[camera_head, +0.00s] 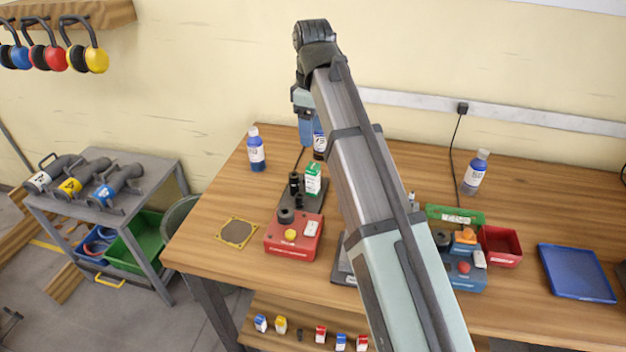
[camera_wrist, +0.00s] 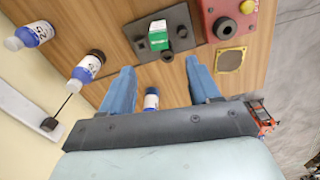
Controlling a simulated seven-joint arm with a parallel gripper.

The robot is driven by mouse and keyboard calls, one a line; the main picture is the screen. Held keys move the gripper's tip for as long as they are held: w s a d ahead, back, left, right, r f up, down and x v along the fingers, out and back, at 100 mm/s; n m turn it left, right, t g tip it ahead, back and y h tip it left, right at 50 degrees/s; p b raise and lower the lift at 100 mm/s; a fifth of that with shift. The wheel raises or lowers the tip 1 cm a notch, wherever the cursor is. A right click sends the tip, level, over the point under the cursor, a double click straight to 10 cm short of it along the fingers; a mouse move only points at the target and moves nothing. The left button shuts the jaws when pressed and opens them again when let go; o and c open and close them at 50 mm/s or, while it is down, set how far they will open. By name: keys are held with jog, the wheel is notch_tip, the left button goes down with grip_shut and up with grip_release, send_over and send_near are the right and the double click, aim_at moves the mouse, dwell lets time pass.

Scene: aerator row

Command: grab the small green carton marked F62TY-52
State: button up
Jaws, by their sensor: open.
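The small green carton (camera_head: 313,181), green and white, stands on a dark base plate (camera_head: 312,203) beside black knobs, on the wooden table. Its marking is too small to read. In the wrist view the carton (camera_wrist: 158,42) shows beyond the fingertips, roughly midway between them. My gripper (camera_wrist: 160,64) is open, its two blue fingers apart and not touching the carton. In the head view my gripper (camera_head: 306,132) hangs above the table, behind the carton and partly hidden by my arm.
A red control box (camera_head: 293,234) stands in front of the plate. Blue-labelled bottles (camera_head: 256,150) (camera_head: 319,146) stand to the carton's left and behind it; a bottle (camera_wrist: 152,99) shows between my fingers. A yellow-edged square (camera_head: 237,232) lies left.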

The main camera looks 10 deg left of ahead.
aim_at(313, 166)
notch_tip(313, 166, down, 7)
jog(key=shift+s, duration=0.15)
jog(key=shift+w+f, duration=0.2)
jog(key=shift+f, duration=1.5)
jog(key=shift+w+f, duration=0.15)
jog(key=shift+f, duration=1.5)
jog(key=shift+c, duration=0.4)
jog(key=c, duration=1)
